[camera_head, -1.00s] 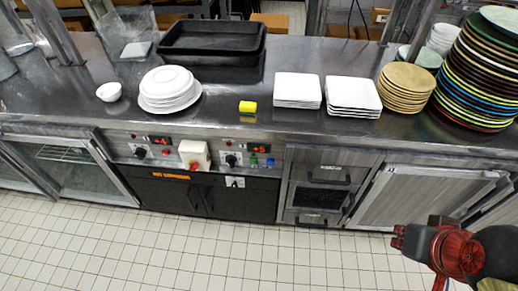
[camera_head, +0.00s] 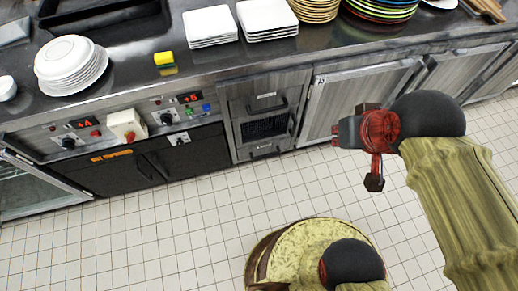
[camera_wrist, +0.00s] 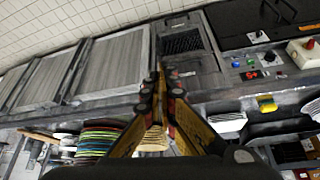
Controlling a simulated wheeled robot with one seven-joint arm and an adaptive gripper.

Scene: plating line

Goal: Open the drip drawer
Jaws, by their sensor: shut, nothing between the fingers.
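The grey drawer unit (camera_head: 266,112) is set in the counter front, between the black cabinet and a grey door. It has an upper front with a dark bar handle (camera_head: 267,108), a dark grille (camera_head: 264,127) below it, and a low narrow front (camera_head: 265,148) at the bottom. All fronts look closed; which one is the drip drawer I cannot tell. My gripper (camera_head: 336,131) is to the right of the unit, apart from it. In the wrist view my gripper (camera_wrist: 160,80) has its fingers together and empty, with the grille (camera_wrist: 182,42) beyond.
The black cabinet (camera_head: 140,160) and control panel with knobs (camera_head: 168,118) are left of the unit. Grey doors (camera_head: 365,95) are on the right. White plates (camera_head: 70,62), square plates (camera_head: 210,25) and a yellow sponge (camera_head: 164,57) stand on the counter.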

